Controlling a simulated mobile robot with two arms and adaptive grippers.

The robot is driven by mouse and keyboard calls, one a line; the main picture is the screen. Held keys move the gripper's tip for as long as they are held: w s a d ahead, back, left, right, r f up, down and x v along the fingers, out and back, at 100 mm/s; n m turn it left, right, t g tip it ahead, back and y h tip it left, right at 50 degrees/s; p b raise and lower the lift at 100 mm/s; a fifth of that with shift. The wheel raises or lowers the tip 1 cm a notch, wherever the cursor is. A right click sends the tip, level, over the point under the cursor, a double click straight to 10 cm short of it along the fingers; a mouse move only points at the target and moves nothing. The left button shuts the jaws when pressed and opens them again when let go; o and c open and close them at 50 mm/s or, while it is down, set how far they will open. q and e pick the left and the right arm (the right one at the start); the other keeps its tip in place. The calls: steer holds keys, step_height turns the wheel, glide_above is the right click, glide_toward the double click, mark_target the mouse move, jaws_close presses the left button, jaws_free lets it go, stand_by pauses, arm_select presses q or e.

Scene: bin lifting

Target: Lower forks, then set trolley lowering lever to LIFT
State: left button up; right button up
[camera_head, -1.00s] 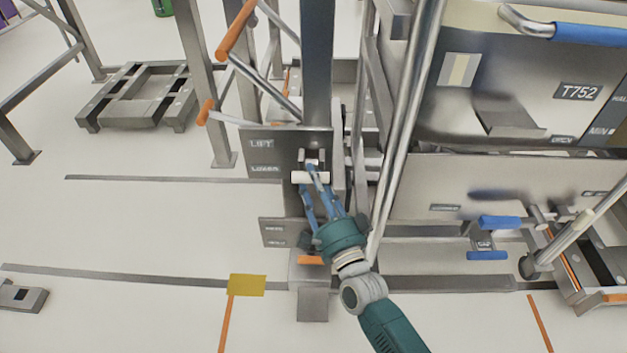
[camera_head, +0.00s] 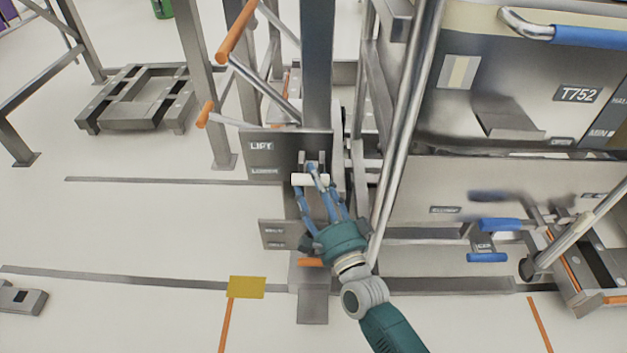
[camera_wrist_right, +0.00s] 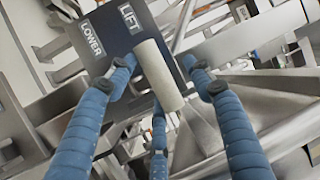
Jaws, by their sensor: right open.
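The trolley lowering lever (camera_head: 304,180) has a white cylindrical handle in front of the grey plate (camera_head: 262,158) marked LIFT above LOWER. In the right wrist view the pale handle (camera_wrist_right: 158,78) lies between the fingers, beside the LIFT and LOWER labels. My right gripper (camera_head: 318,184) is open, with its blue fingers around the handle; one finger overlaps the handle in the head view. I cannot tell whether any finger touches it. The forks cannot be clearly made out. My left gripper is not in view.
A steel bin (camera_head: 465,110) marked T752 stands to the right, with a blue-gripped handle (camera_head: 590,34) and a blue lever (camera_head: 500,224) below. Orange-tipped handles (camera_head: 236,32) stick out left of the column (camera_head: 317,60). The floor at left is mostly clear around a low frame (camera_head: 135,96).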

steer(key=v, duration=1.1)
steer(key=shift+s, duration=0.2)
